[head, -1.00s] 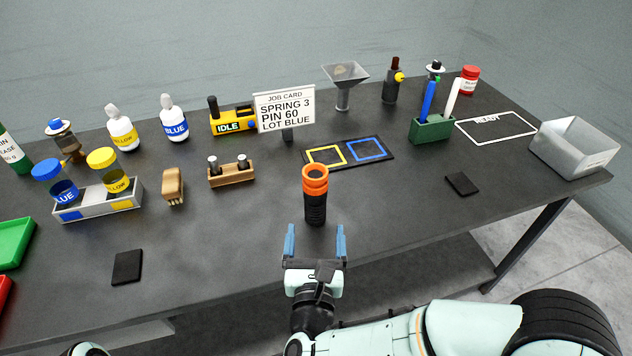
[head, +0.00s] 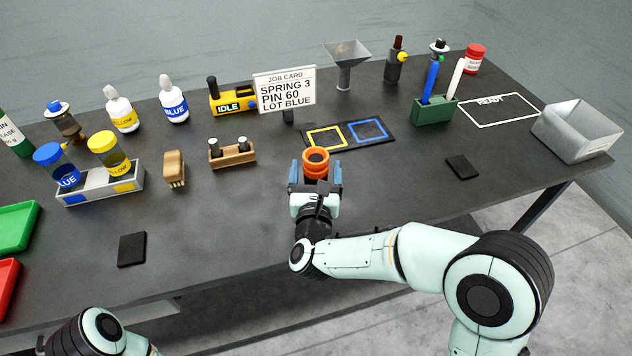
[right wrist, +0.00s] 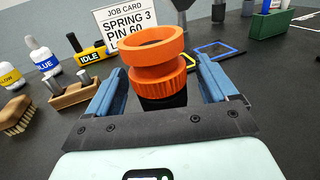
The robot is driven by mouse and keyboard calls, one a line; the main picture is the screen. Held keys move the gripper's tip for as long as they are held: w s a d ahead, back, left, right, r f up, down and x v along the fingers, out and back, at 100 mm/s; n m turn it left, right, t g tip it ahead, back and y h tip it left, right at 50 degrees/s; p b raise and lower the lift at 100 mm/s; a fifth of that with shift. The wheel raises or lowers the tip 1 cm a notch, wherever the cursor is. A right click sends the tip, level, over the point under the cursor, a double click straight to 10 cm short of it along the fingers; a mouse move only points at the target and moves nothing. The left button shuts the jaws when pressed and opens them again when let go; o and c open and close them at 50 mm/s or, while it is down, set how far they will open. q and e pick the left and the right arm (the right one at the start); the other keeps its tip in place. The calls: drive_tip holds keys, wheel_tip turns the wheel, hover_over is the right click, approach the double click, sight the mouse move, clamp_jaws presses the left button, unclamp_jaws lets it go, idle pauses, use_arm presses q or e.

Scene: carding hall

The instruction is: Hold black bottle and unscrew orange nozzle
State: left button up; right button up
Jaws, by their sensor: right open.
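The black bottle with its orange nozzle (head: 315,163) stands upright on the dark table, in the middle of the head view. My right gripper (head: 315,176) is open, with its blue fingers on either side of the bottle. The right wrist view shows the orange nozzle (right wrist: 156,62) with its ribbed collar, and a little of the black bottle (right wrist: 165,101) below it, between the spread fingers. Gaps show between the fingers and the nozzle. The gripper hides most of the bottle in the head view. Part of my left arm shows at the lower left, but its gripper is out of view.
Behind the bottle lies a pad with yellow and blue squares (head: 347,133), near the job card (head: 286,89). A wooden holder (head: 232,155) and a brush (head: 174,169) stand to the left. A black pad (head: 462,167) and a metal bin (head: 577,131) are at right.

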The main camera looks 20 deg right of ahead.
drive_tip(key=x, duration=0.2)
drive_tip(key=shift+w+d, duration=0.1)
drive_tip(key=shift+w, duration=0.25)
drive_tip(key=c, duration=1.5)
drive_tip(key=shift+o, duration=0.2)
wheel_tip(320, 180, up, 20)
drive_tip(key=p, duration=0.2)
